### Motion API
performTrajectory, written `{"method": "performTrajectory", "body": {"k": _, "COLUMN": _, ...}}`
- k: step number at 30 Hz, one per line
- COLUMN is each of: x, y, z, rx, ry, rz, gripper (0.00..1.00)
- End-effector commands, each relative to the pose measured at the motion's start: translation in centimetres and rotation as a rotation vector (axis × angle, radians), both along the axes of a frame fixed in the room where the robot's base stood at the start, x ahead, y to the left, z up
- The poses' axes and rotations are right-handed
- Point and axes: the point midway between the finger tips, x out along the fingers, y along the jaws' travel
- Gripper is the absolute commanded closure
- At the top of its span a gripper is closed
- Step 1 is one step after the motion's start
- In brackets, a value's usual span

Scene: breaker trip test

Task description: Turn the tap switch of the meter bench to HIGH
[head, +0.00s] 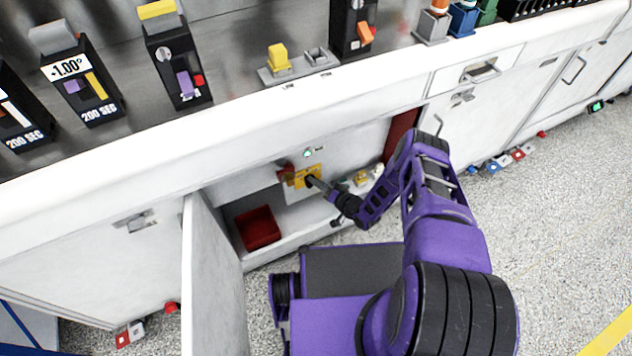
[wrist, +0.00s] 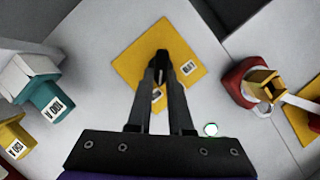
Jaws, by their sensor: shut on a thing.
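The tap switch is a yellow plate (head: 301,184) on the back panel inside the open cabinet bay under the bench. It also shows in the wrist view as a tilted yellow square (wrist: 135,68) with small white labels; one is partly covered by a finger and their words are hard to read. My gripper (wrist: 162,62) is shut at the middle of the plate, on the switch's dark knob, which the fingers mostly hide. In the head view my gripper (head: 310,181) reaches into the bay from the right. Which label the knob points to cannot be told.
A red part with a yellow top (wrist: 245,84) sits right of the plate in the wrist view. Teal (wrist: 40,100) and yellow (wrist: 14,139) labelled blocks stand at left. A green lamp (head: 308,153) is lit above. A red bin (head: 257,228) and open door (head: 213,280) are at left.

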Motion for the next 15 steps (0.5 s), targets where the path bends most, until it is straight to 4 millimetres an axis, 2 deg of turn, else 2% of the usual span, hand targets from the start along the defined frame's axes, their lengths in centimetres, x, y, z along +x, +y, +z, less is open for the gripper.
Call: {"method": "performTrajectory", "body": {"k": 15, "x": 0.15, "y": -0.10, "z": -0.11, "rx": 0.095, "ry": 0.037, "rz": -0.002, "gripper": 1.00}}
